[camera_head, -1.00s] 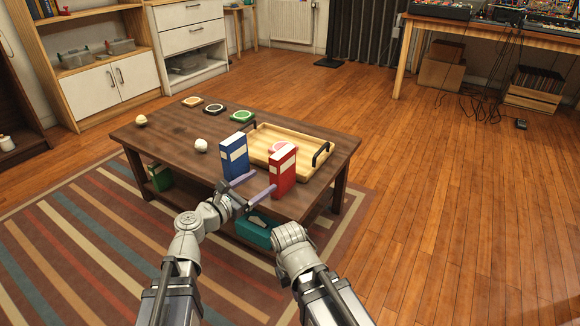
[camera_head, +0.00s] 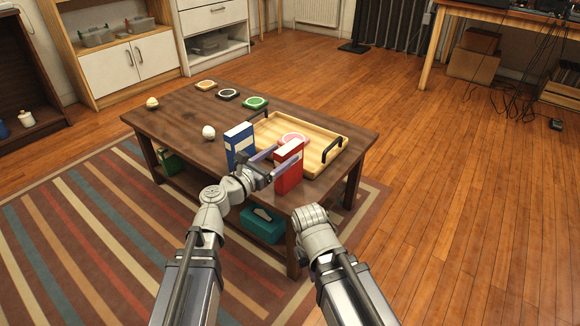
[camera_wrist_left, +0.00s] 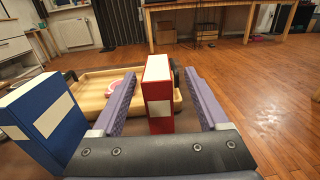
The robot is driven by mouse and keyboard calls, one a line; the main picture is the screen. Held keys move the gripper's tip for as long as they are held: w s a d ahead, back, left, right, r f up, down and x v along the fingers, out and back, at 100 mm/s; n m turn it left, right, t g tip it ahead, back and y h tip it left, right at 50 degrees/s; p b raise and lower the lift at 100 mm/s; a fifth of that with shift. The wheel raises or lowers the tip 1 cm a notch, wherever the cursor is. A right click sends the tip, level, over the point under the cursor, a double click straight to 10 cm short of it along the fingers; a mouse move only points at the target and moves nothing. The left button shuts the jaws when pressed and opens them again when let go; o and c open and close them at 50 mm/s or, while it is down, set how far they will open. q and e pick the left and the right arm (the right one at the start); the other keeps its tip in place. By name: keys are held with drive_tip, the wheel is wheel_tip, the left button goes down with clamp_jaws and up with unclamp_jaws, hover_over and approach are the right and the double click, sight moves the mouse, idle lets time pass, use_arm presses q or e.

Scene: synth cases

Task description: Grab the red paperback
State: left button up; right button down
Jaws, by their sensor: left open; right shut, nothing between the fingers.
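The red paperback (camera_head: 289,172) stands upright near the front right of the low wooden table (camera_head: 178,118). My left gripper (camera_head: 287,152) is open, with its purple fingers reaching to the book. In the left wrist view the red paperback (camera_wrist_left: 158,95) stands between the fingers of my left gripper (camera_wrist_left: 160,78), with a gap on each side. A blue book (camera_head: 239,140) stands upright to its left; it also shows in the left wrist view (camera_wrist_left: 45,118). My right arm is low at the table's front edge, and its fingers are not visible.
A wooden tray (camera_head: 330,138) with black handles lies behind the books, with a pink-and-white disc (camera_head: 293,138) in it. A white ball (camera_head: 209,132) and several coasters are on the table. A teal box (camera_head: 262,224) is on the shelf below.

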sight(296, 142)
use_arm(q)
drive_tip(key=shift+x, duration=3.6)
drive_tip(key=shift+w+a, duration=0.1)
drive_tip(key=shift+a, duration=0.05)
drive_tip(key=shift+c, duration=0.3)
clamp_jaws()
